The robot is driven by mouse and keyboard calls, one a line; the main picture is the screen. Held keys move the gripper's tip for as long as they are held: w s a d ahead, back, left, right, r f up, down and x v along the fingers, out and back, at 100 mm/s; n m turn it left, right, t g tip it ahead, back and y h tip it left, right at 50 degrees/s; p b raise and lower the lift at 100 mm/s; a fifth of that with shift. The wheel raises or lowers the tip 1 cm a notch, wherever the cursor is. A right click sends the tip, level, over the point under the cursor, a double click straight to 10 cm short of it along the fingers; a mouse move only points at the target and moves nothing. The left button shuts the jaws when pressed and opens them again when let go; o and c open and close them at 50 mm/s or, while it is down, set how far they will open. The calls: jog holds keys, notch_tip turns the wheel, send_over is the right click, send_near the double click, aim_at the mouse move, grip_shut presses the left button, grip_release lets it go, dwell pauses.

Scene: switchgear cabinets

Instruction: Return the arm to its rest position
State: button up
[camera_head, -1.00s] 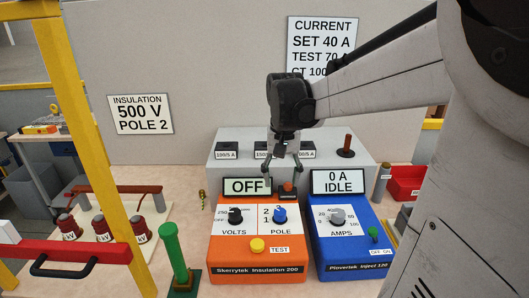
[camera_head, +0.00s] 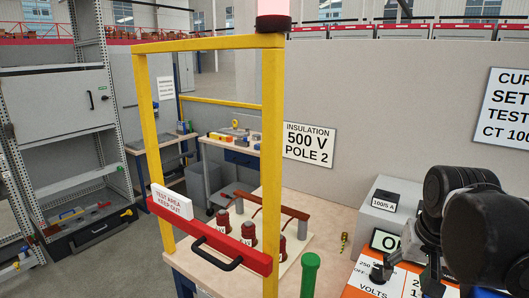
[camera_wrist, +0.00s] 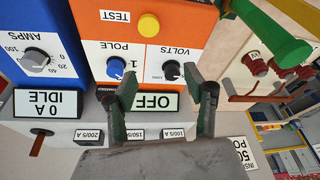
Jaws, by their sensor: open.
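My gripper (camera_wrist: 167,92) is open and empty in the wrist view, its two dark fingers apart in front of the orange insulation tester (camera_wrist: 195,22). The tester's display (camera_wrist: 158,102) reads OFF and lies between the fingers in the picture. My arm's dark wrist joints fill the right edge of the head view, over the orange tester (camera_head: 357,287), and most of the gripper is hidden or cut off there. The blue injector (camera_wrist: 60,75), reading 0 A IDLE, is at the left in the wrist view.
A grey terminal box (camera_head: 385,205) stands behind the tester. A green post (camera_head: 310,275) stands left of the tester. A yellow frame (camera_head: 272,130) with a red barrier bar (camera_head: 205,236) stands nearer. Red-brown insulators (camera_head: 249,233) are on the bench behind it.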

jog(key=s+a+f+n+t+b, duration=0.2)
jog(key=s+a+f+n+t, duration=0.15)
jog(key=s+a, duration=0.4)
jog(key=shift+y, duration=0.4)
jog(key=r+p, duration=0.1)
jog(key=p, duration=0.1)
jog(key=w+r+p, duration=0.1)
jog(key=r+p, duration=0.1)
jog(key=w+a+r+p, duration=0.1)
jog(key=r, duration=0.1)
jog(key=shift+a+p, duration=0.1)
jog(key=shift+p, duration=0.3)
jog(key=shift+f, duration=0.1)
